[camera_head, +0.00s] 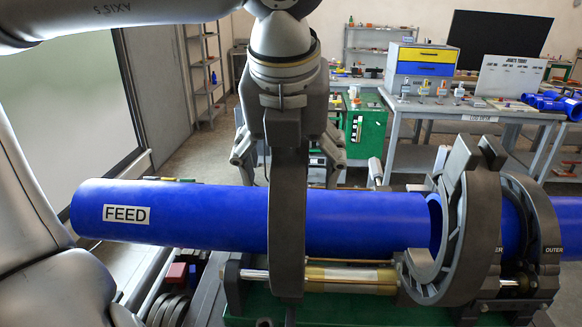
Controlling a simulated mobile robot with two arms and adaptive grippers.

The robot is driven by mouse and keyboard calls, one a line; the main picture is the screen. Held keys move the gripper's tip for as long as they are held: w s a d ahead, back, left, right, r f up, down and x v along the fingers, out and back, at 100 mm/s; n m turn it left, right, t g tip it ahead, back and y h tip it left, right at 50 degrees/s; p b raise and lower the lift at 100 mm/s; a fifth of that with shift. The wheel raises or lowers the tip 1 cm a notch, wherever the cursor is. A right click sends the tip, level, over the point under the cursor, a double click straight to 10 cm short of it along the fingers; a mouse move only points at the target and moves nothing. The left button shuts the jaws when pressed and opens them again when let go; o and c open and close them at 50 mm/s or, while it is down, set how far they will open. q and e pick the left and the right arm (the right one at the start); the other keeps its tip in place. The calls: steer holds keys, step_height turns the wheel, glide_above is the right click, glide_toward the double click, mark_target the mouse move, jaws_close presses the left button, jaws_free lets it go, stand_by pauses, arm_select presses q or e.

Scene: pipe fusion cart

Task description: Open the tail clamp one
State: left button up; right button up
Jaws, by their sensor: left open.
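A long blue pipe (350,222) labelled FEED lies across the cart. A dark clamp ring (288,235) crosses the front of the pipe below my left gripper; I cannot tell which clamp is tail clamp one. My left gripper (288,160) points down over the pipe at this ring, its fingers spread apart on either side. It is open; whether it touches the ring cannot be told. The gripper hides the ring's top. More dark clamp rings (482,225) stand at the right, around the pipe end, with OUTER labels. My right gripper is not in view.
A metal rod with a brass-coloured cylinder (350,279) runs below the pipe on the green cart bed. Dark round parts and a red block (176,273) lie at the lower left. A grey workbench (440,108) and green cabinet (366,131) stand behind.

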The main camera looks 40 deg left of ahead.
arm_select(q)
steer(key=shift+o, duration=1.1)
steer(key=shift+r, duration=0.15)
steer(key=shift+r+p, duration=2.2)
steer(key=shift+r, duration=1.25)
steer(key=shift+f, duration=0.1)
